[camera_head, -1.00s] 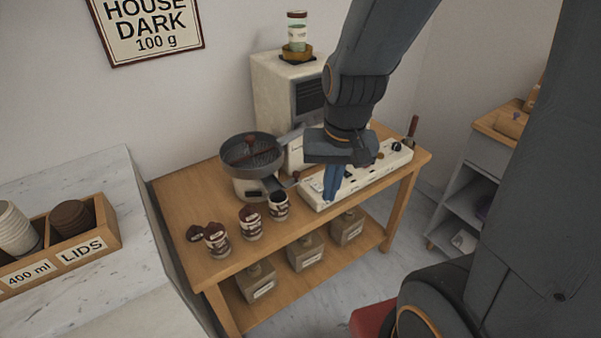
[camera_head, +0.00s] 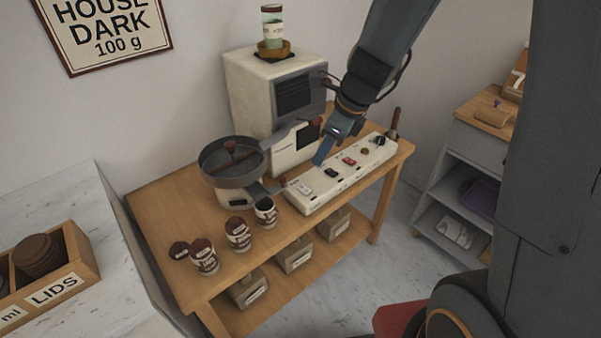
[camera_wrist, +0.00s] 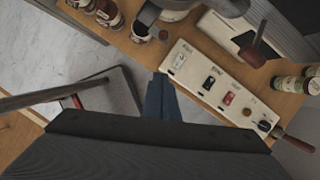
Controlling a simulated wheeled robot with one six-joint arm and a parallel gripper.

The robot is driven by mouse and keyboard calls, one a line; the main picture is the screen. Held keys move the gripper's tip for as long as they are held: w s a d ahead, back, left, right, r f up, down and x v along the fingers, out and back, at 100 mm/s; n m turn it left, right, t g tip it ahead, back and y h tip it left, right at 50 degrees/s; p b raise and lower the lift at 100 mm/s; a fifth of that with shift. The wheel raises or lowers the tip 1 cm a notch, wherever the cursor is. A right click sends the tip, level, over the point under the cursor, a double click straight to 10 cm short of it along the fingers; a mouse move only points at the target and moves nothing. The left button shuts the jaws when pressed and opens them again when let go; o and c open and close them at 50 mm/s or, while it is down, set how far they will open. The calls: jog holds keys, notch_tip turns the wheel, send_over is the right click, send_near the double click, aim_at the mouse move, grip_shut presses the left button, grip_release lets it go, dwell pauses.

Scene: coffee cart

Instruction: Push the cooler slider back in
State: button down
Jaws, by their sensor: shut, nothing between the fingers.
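The cooler is a round dark grey pan (camera_head: 208,170) on a pale base, left of the panel on the wooden table. A short dark slider with a reddish-brown end (camera_head: 282,182) sticks out from the base toward the panel. In the wrist view, the brown knob by the panel's left end (camera_wrist: 163,35) seems to be that end. My gripper (camera_head: 319,162) has its blue fingers shut and empty, pointing down over the panel, right of the slider and apart from it. The fingers also show in the wrist view (camera_wrist: 160,80), with the knob beyond their tips.
The long white switch panel (camera_head: 318,196) lies along the table's front edge. The pale roaster (camera_head: 248,95) stands behind it. The table's left end (camera_head: 158,212) is clear.

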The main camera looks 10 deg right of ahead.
dwell(0.3)
jog(key=w+a+f, duration=0.3)
jog(key=a+f, duration=0.3)
jog(key=f, duration=0.3)
jog(key=shift+w+a+f+p, duration=0.25)
jog(key=shift+w+f+p, duration=0.05)
jog(key=shift+f+p, duration=0.05)
